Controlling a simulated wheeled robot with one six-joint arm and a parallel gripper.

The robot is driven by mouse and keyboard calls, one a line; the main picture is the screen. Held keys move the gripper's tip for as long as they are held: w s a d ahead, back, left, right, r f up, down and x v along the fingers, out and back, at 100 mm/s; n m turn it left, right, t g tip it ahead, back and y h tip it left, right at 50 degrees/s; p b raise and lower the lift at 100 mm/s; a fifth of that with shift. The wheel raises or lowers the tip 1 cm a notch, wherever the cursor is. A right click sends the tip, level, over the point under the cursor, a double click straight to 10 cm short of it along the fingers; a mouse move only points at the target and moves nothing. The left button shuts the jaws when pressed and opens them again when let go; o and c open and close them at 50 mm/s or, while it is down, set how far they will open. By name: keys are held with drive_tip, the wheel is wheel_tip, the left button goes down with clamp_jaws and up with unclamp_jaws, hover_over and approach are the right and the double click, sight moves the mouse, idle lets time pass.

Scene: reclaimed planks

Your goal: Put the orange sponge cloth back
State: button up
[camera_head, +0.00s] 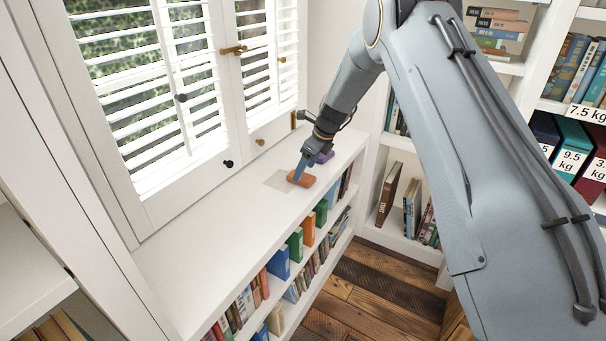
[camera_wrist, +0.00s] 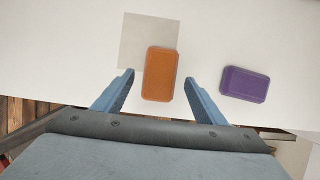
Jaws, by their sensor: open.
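The orange sponge cloth (camera_wrist: 160,74) lies on the white shelf top, partly over the right side of a light grey square (camera_wrist: 138,30). In the head view the orange sponge cloth (camera_head: 300,179) sits under my gripper (camera_head: 304,170), with the grey square (camera_head: 278,181) to its left. In the wrist view my gripper (camera_wrist: 160,92) is open, its two blue fingers on either side of the cloth's near end. Gaps show between the fingers and the cloth. I cannot tell how high the fingertips are above the shelf.
A purple block (camera_wrist: 245,84) lies just right of the right finger, and it also shows in the head view (camera_head: 325,157). The shelf top (camera_head: 200,240) is clear toward the front. White shutters (camera_head: 170,100) stand behind it. Books (camera_head: 279,264) fill the shelves below the front edge.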

drive_tip(key=v, duration=0.9)
drive_tip(key=s+d+r+n+g+h, duration=0.1)
drive_tip(key=s+d+n, duration=0.3)
drive_tip(key=s+n, duration=0.4)
drive_tip(key=s+d+r+n+h, duration=0.1)
drive_tip(key=s+d+n, duration=0.3)
drive_tip(key=s, duration=1.6)
drive_tip(key=s+d+r+n+g+h, duration=0.1)
drive_tip(key=s+d+n, duration=0.3)
drive_tip(key=s+n, duration=0.8)
drive_tip(key=shift+s+n+g+h+b, duration=0.3)
drive_tip(key=shift+s+n+h+b, duration=0.1)
drive_tip(key=shift+s, duration=0.8)
